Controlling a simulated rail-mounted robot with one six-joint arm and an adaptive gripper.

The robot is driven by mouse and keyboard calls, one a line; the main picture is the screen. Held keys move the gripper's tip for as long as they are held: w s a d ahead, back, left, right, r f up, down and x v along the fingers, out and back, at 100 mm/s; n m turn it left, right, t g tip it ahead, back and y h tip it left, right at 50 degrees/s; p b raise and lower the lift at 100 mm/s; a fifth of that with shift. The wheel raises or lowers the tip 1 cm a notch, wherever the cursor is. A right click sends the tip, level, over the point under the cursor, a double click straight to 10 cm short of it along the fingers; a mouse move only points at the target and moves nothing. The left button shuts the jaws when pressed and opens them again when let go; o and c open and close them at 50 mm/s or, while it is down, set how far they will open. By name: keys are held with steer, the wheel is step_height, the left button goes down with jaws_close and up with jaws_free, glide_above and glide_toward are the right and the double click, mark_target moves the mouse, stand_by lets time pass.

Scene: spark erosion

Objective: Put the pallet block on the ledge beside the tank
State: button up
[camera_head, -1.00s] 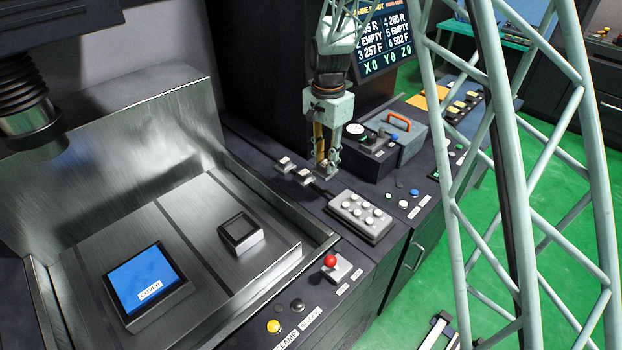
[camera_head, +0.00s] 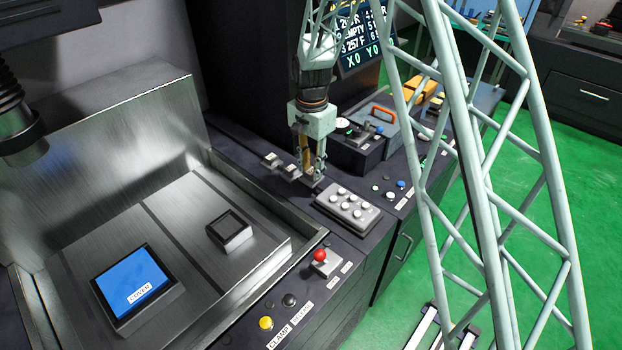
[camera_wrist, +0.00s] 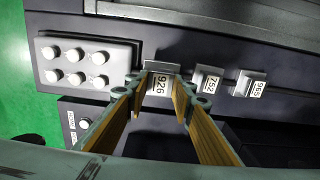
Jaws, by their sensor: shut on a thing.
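My gripper (camera_head: 314,176) points down over the dark ledge (camera_head: 240,150) beside the metal tank (camera_head: 305,244). In the wrist view its fingers (camera_wrist: 162,92) close on a small grey metal block labelled 926 (camera_wrist: 160,83), which I take as the pallet block. It is at or just above the ledge; I cannot tell whether it touches. Two similar blocks, labelled 752 (camera_wrist: 208,80) and 965 (camera_wrist: 250,86), stand in a row to its right in the wrist view. In the head view the fingers mostly hide the held block.
A grey button box (camera_head: 347,207) stands close beside my gripper. A red-knobbed switch (camera_head: 320,259) is nearer the front. Inside the tank are a dark-topped square block (camera_head: 230,231) and a blue panel (camera_head: 133,281). A box with an orange handle (camera_head: 384,116) stands farther back.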

mark_target(312, 171)
steer(key=shift+f, duration=0.35)
steer(key=shift+f, duration=1.85)
steer(key=shift+f, duration=0.15)
steer(key=o, duration=1.1)
step_height(312, 171, up, 11)
steer(key=shift+f, duration=0.1)
steer(key=shift+r, duration=0.7)
